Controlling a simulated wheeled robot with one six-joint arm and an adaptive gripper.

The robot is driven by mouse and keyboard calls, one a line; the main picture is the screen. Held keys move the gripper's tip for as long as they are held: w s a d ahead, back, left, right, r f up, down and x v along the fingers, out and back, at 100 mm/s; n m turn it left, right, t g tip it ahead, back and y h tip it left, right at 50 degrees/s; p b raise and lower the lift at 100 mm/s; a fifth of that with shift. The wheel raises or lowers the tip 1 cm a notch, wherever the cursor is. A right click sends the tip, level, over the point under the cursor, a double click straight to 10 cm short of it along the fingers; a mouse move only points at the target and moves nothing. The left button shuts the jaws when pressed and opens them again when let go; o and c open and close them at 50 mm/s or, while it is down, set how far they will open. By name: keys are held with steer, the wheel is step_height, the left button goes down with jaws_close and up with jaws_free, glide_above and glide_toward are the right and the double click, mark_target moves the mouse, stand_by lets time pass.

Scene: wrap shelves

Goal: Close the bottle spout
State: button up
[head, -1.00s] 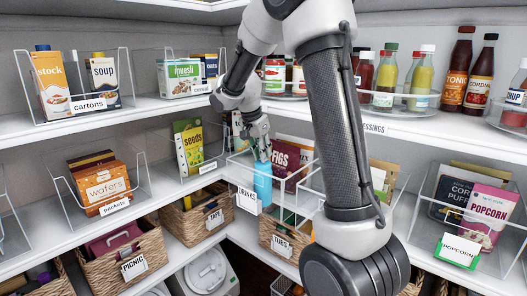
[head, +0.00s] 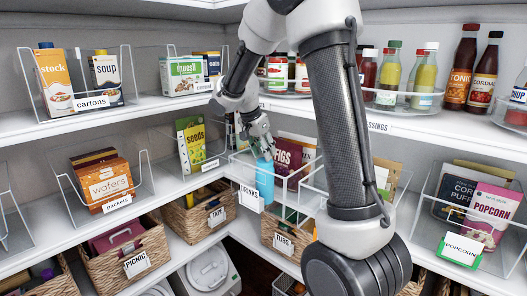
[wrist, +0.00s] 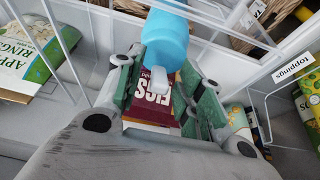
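The bottle is blue (head: 264,181) and stands in the clear drinks bin on the middle shelf, near the corner. In the wrist view the blue bottle (wrist: 165,40) is at the top centre, with a small pale spout (wrist: 159,80) pointing toward my gripper. My gripper (head: 263,150) is right at the bottle's top in the head view. In the wrist view its two fingers (wrist: 163,80) are apart, one on each side of the spout, with nothing clearly gripped between them. Whether a finger touches the spout cannot be told. The bottle's far side is hidden.
A dark red FIGS pack (head: 288,152) stands just behind the bottle. The drinks bin's clear walls and label (head: 249,199) are close by. A seeds box (head: 191,145) stands to the left. Wicker baskets (head: 200,216) are below, and the upper shelf is close above.

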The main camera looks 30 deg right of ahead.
steer(key=v, duration=1.1)
steer(key=shift+r, duration=0.35)
steer(key=shift+s+a, duration=0.1)
